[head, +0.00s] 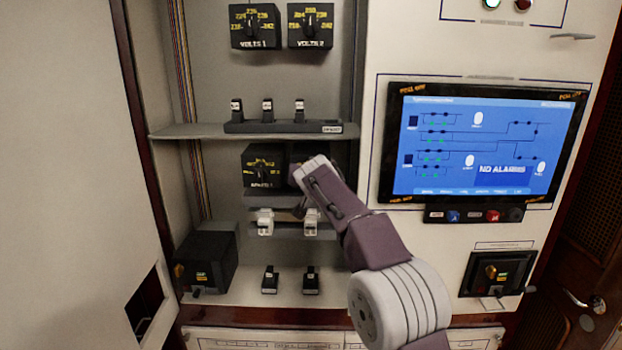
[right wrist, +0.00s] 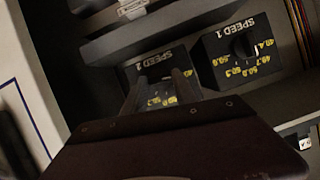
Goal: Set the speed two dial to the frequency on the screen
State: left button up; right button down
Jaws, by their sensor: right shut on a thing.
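The speed two dial box (right wrist: 150,64) is black with yellow numbers. In the head view my right gripper (head: 303,180) covers most of this dial. The speed one dial (head: 263,168) sits beside it on the left and also shows in the right wrist view (right wrist: 236,50). The screen (head: 475,145) shows "NO ALARMS" and line diagrams; no frequency is legible. My left gripper is out of view.
Volts 1 (head: 255,27) and Volts 2 (head: 311,26) dials are above. A shelf (head: 190,131) with several small switches runs over the speed dials. White switches (head: 265,222) and black switches (head: 270,280) are below. A black box (head: 207,262) stands lower left.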

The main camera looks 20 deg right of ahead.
jog(key=shift+r, duration=0.15)
jog(key=c, duration=1)
grip_release()
jog(key=shift+c, duration=0.2)
jog(key=shift+o, duration=0.2)
jog(key=shift+w, duration=0.1)
jog(key=b+v, duration=0.3)
jog(key=v, duration=0.6)
